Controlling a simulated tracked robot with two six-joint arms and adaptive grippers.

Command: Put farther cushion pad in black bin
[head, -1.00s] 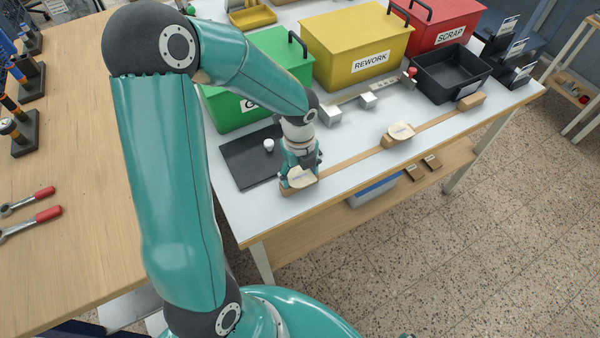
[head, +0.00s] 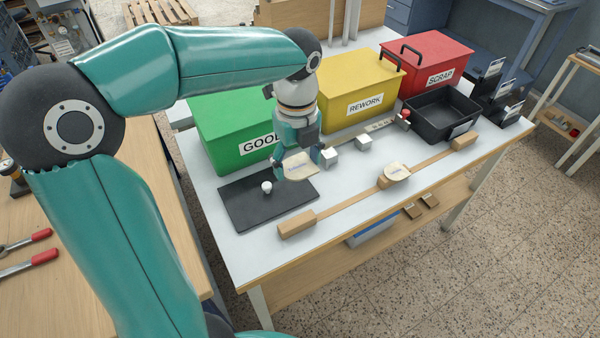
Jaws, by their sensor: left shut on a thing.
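My left gripper (head: 304,156) is shut on a cream cushion pad (head: 297,168) and holds it raised above the white table, near the black mat. A second cream cushion pad (head: 397,172) rests on the wooden block in the middle of the wooden strip, farther right and apart from the gripper. The black bin (head: 428,122) stands open at the right part of the table, in front of the red box, and looks empty. My right gripper does not show.
Green (head: 225,120), yellow (head: 345,85) and red (head: 440,55) lidded boxes line the back. A black mat (head: 250,205) with a small white item lies at left. A wooden strip (head: 345,205) with blocks runs along the front. Small metal blocks (head: 364,143) stand mid-table.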

